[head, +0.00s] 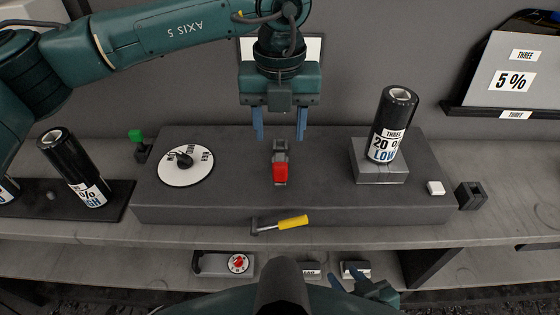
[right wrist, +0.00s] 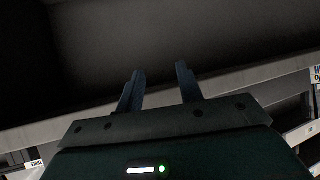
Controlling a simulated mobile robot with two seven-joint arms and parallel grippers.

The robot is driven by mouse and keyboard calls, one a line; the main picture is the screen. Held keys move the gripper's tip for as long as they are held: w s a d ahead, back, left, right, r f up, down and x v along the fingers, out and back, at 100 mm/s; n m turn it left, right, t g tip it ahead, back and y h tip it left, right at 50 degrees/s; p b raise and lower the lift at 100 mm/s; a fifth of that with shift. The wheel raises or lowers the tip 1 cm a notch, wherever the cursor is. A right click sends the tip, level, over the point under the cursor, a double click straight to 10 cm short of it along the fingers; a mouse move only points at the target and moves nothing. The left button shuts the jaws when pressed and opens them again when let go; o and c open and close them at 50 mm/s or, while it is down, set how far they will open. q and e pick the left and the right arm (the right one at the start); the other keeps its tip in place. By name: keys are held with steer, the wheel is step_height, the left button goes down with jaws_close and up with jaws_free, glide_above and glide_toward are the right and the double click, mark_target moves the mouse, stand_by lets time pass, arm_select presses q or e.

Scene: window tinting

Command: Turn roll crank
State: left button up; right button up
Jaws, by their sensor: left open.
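A crank with a yellow handle (head: 293,222) and a grey arm sits on the front face of the dark console (head: 330,207), lying nearly level in the head view. A black roll (head: 395,105) labelled THREE 20 % LOW stands on a grey block on the console's right side. My left gripper (head: 280,137) is open and empty, fingers pointing down, behind a red switch (head: 280,172) and away from the crank. My right gripper (head: 349,277) is low at the front, below the crank; in the right wrist view (right wrist: 160,72) its fingers are apart with nothing between them.
A white dial (head: 187,178) with a black knob and a green-topped lever (head: 136,136) are at the left. Another black roll (head: 70,165) stands on a dark tray further left. A lower shelf holds a device with a red dial (head: 238,263). A 5 % panel (head: 512,80) leans at right.

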mark_target(280, 164)
arm_select(q)
step_height(280, 164, down, 10)
steer(key=shift+r+p, duration=0.1)
steer(key=shift+p, duration=0.65)
jaws_close()
